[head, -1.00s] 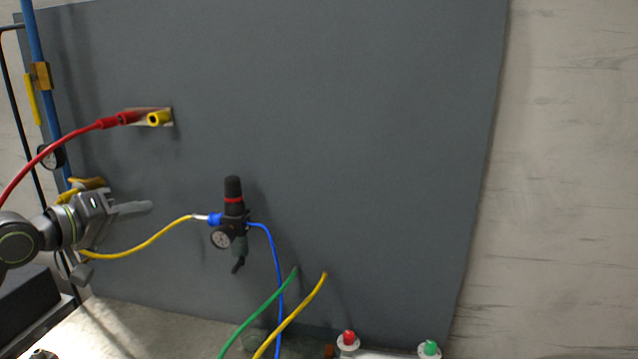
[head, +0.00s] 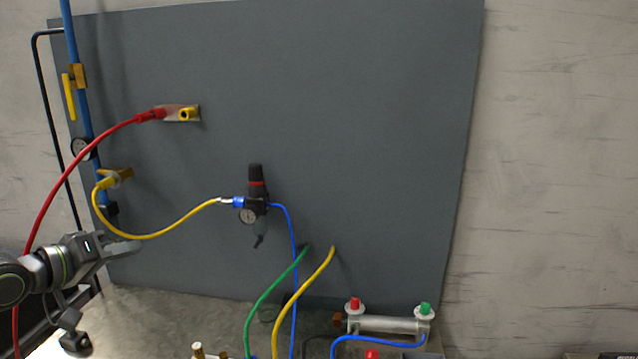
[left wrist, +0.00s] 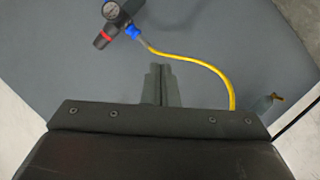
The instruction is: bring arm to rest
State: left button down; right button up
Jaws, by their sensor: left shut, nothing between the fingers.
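My left gripper (head: 122,248) is at the lower left of the head view, shut and empty. Its closed fingers also show at the centre of the left wrist view (left wrist: 160,85). In the head view it sits below the brass fitting (head: 117,177), with the yellow hose (head: 160,234) passing just above its fingers. The left arm comes in from the left edge. My right gripper is in neither view.
A grey panel (head: 380,130) stands behind, with a black regulator (head: 256,190) and red and yellow connectors (head: 187,114). A red hose (head: 50,200) arcs near my left arm. A metal cylinder (head: 385,324) lies at the lower right. A blue pipe (head: 72,40) stands at left.

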pick_arm(q)
jog(key=s+d+f+m+g+y, duration=0.1)
jog(key=s+f, duration=0.3)
jog(key=f, duration=0.4)
jog(key=s+d+f+g+y, duration=0.1)
jog(key=s+d+f+g, duration=0.1)
jog(key=s+f, duration=0.3)
jog(key=s+d+f+m+g+y, duration=0.1)
jog(key=s+f, duration=0.3)
jog(key=f, duration=0.9)
jog(key=shift+s+d+f+m, duration=0.1)
jog(key=shift+s+d+m, duration=0.1)
jog(key=shift+s+m, duration=0.15)
jog(key=s+f+g+y, duration=0.3)
jog(key=s+f, duration=0.1)
jog(key=s, duration=0.7)
jog(key=s+f+g+y, duration=0.25)
jog(key=s+f, duration=0.25)
jog(key=s, duration=0.6)
notch_tip(320, 180, down, 25)
jog(key=s+a+g, duration=0.1)
jog(key=a+g, duration=0.1)
jog(key=s+d+f+h, duration=0.1)
jog(key=s+f, duration=1.4)
jog(key=shift+d+f+g, duration=0.35)
jog(key=shift+d+f, duration=0.05)
jog(key=c, duration=2.1)
grip_release()
